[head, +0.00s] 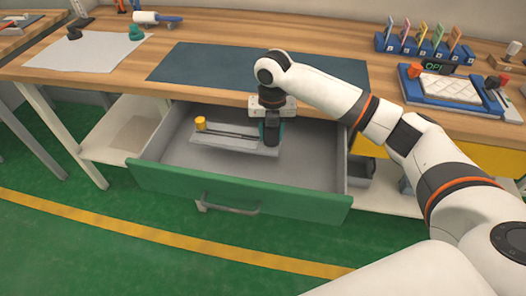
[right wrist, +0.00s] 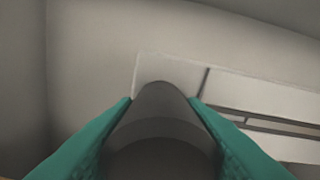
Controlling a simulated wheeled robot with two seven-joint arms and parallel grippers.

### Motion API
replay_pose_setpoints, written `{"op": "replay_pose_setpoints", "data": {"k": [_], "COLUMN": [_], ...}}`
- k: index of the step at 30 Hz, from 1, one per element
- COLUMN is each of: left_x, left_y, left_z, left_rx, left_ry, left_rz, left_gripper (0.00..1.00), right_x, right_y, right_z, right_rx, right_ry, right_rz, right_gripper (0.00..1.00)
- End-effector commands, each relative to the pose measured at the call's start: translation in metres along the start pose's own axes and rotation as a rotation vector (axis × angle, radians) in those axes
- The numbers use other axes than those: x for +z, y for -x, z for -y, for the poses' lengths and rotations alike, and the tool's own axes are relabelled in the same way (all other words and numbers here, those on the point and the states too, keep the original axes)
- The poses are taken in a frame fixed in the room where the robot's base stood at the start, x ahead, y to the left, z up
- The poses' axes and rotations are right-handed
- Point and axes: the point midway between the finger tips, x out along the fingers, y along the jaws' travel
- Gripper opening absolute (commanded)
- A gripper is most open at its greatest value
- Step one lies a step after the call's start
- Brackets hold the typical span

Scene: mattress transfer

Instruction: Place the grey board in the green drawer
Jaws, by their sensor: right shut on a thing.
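The green drawer (head: 235,194) is pulled open below the bench top, its grey interior showing. The grey board (head: 231,144) is inside the drawer's outline, with a yellow knob (head: 200,123) at its left end and a dark slot along it. My right gripper (head: 271,132) points down at the board's right end. In the right wrist view its teal fingers (right wrist: 160,125) are shut on a dark rounded grip of the board, and the pale board (right wrist: 255,110) shows behind it. I cannot tell whether the board touches the drawer floor. My left gripper is out of view.
A dark mat (head: 200,65) lies on the wooden bench above the drawer. A blue rack (head: 425,48) and a blue tray (head: 450,88) stand at the right. A grey sheet (head: 85,50) lies at the left. Free room remains in the drawer around the board.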

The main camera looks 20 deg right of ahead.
Motion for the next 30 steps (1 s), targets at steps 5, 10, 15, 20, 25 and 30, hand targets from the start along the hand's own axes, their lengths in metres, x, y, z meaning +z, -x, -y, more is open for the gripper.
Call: {"op": "replay_pose_setpoints", "data": {"k": [5,10,15,20,25,30], "left_x": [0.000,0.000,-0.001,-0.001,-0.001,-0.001], "left_y": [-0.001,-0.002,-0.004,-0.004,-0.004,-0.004], "left_z": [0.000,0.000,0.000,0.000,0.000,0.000], "left_rx": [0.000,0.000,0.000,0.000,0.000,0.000], "left_ry": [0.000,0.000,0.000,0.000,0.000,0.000], "left_rz": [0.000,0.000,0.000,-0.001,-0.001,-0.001], "left_gripper": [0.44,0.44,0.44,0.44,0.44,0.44], "right_x": [0.000,0.000,0.000,0.000,0.000,0.000], "right_y": [-0.028,-0.044,-0.072,-0.080,-0.080,-0.084], "right_z": [0.000,0.000,0.000,0.000,0.000,0.000], "right_rx": [-0.001,0.000,-0.001,-0.001,-0.001,0.000], "right_ry": [-0.002,-0.001,-0.002,-0.001,-0.001,-0.002], "right_rz": [0.001,0.000,0.001,-0.003,-0.002,-0.001], "right_gripper": [0.00,0.00,0.00,0.00,0.00,0.45]}}
